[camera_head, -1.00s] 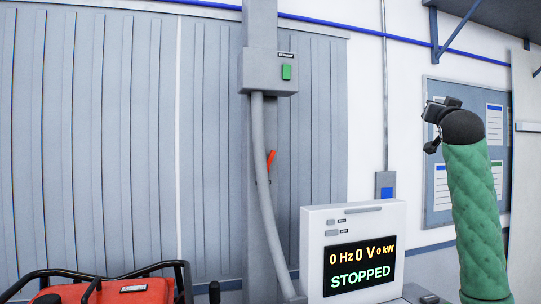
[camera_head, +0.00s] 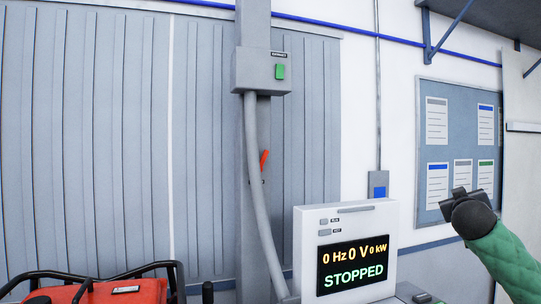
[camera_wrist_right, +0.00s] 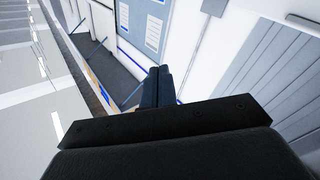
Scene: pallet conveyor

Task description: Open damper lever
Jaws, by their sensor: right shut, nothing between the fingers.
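An orange-red lever (camera_head: 264,160) shows in the head view, partly behind the grey conduit on the grey column. I take it for the damper lever; it stands tilted, upper end to the right. My right gripper (camera_head: 456,197) is at the right of the head view, on a green-sleeved arm, well apart from the lever and in front of the notice board. In the right wrist view its two dark fingers (camera_wrist_right: 157,86) are together with nothing between them. My left gripper is not in view.
A grey box with a green button (camera_head: 280,72) sits on the column above the lever. A white drive unit (camera_head: 306,255) reading STOPPED stands below right. A red machine with a black tube frame (camera_head: 130,290) is at lower left. A notice board (camera_head: 460,105) hangs behind my right gripper.

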